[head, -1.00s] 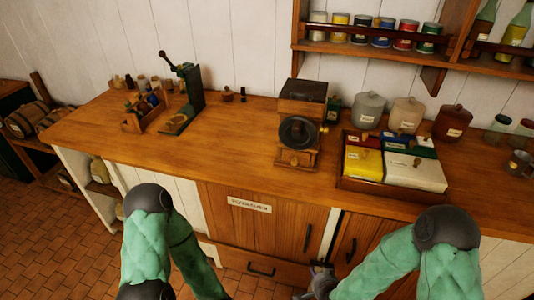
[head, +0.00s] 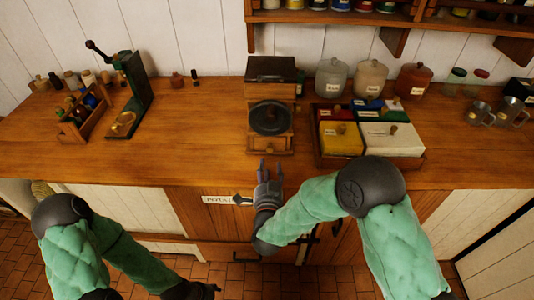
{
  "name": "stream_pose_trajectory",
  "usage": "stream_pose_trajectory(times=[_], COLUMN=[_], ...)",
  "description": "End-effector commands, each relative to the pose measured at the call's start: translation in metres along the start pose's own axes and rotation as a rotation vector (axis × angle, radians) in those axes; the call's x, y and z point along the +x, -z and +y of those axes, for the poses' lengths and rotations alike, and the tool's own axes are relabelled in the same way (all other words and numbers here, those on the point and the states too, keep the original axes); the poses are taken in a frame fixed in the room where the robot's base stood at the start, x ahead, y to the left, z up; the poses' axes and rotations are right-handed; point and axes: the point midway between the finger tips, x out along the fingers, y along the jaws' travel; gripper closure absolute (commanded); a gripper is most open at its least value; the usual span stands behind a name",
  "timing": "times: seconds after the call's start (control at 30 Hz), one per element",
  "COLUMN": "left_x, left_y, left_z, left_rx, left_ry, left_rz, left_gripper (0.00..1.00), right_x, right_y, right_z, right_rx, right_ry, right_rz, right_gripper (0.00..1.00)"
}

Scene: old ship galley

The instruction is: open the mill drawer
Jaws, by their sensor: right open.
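The mill (head: 270,96) is a brown wooden box with a dark round wheel on its front, standing on the counter. Its small wooden drawer (head: 270,143) is low in the base below the wheel and looks closed; its knob is hard to make out. My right gripper (head: 269,166) is open and empty, just in front of the drawer at the counter's front edge, fingers pointing toward the mill, apart from it. My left gripper (head: 214,288) is low at the bottom of the head view, away from the counter; its fingers are too small to read.
Right of the mill stands a wooden tray (head: 318,160) of coloured boxes, with lidded jars (head: 332,80) behind. On the left are a green upright device (head: 135,90) and a wooden caddy (head: 75,130). The counter (head: 200,140) directly left of the mill is clear.

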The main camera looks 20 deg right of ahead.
Motion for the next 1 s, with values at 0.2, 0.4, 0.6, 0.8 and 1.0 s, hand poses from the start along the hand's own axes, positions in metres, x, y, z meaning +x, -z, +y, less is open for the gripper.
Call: stream_pose_trajectory(times=[0.2, 0.4, 0.6, 0.8, 1.0], left_x=[0.01, 0.015, 0.016, 0.016, 0.016], left_y=[0.001, 0.001, 0.001, 0.001, 0.001], left_z=[-0.004, -0.005, -0.006, -0.006, -0.006], left_rx=[0.0, 0.0, 0.0, 0.0, 0.0], left_ry=[0.0, 0.0, 0.0, 0.0, 0.0], left_rz=[0.0, 0.001, 0.001, 0.001, 0.001], left_gripper=[0.45, 0.45, 0.45, 0.45, 0.45], right_x=[0.04, 0.065, 0.074, 0.075, 0.074], right_y=[-0.001, -0.002, 0.0, 0.0, -0.001], right_z=[0.002, 0.001, 0.001, 0.0, 0.0], right_rx=[0.0, 0.0, -0.001, -0.001, -0.001], right_ry=[-0.002, -0.001, -0.001, 0.0, 0.0], right_rz=[0.002, -0.001, -0.001, -0.002, -0.002], right_gripper=[0.52, 0.52, 0.52, 0.52, 0.94])
